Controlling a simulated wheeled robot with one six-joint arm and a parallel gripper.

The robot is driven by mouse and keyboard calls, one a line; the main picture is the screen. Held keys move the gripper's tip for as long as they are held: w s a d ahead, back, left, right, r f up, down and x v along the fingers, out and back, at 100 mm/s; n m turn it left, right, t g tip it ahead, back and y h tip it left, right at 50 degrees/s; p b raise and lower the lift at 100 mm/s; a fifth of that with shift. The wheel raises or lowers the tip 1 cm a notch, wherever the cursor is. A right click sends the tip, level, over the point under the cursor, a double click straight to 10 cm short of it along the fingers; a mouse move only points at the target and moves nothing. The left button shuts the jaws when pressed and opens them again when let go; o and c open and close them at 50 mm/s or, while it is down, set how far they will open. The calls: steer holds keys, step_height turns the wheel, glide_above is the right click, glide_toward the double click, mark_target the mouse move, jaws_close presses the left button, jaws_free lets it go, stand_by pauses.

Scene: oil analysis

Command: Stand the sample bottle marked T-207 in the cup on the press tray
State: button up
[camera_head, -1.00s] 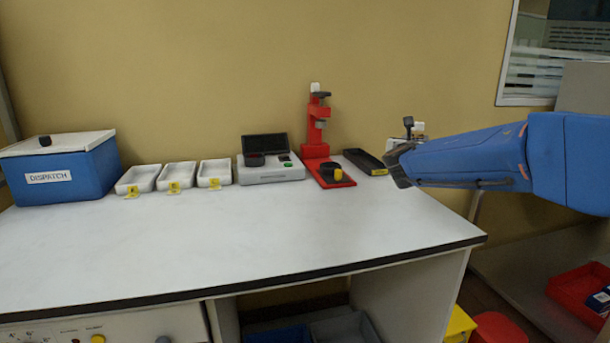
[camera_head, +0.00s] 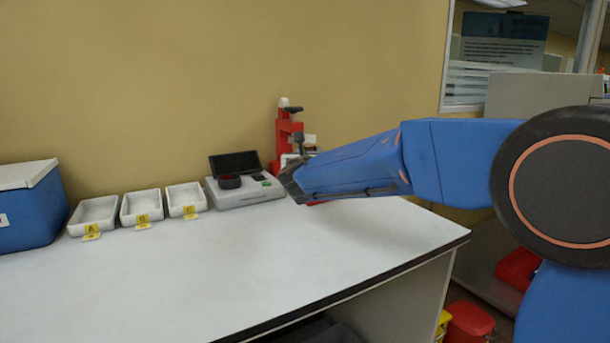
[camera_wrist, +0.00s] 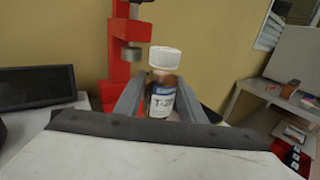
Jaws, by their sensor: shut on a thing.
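My gripper (camera_wrist: 160,103) is shut on the sample bottle (camera_wrist: 160,88), a brown bottle with a white cap and a label on which "T-2" can be read. The bottle is upright between the two grey fingers in the wrist view. The red press (camera_wrist: 121,50) stands behind and left of the bottle there. In the head view the press (camera_head: 285,135) stands at the back of the bench, and my arm covers its lower part. The press tray and its cup are hidden behind my arm and gripper.
A grey device with a dark raised lid (camera_head: 245,192) stands left of the press. White trays marked A (camera_head: 95,213), B (camera_head: 141,205) and C (camera_head: 186,197) stand further left, beside the blue dispatch box (camera_head: 28,215). The white bench top (camera_head: 220,265) is clear in front.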

steer(key=shift+f, duration=2.9)
steer(key=shift+f, duration=0.3)
steer(key=o, duration=1.2)
steer(key=shift+r, duration=0.1)
steer(key=shift+r, duration=0.25)
steer(key=s, duration=1.2)
steer(key=shift+d, duration=0.1)
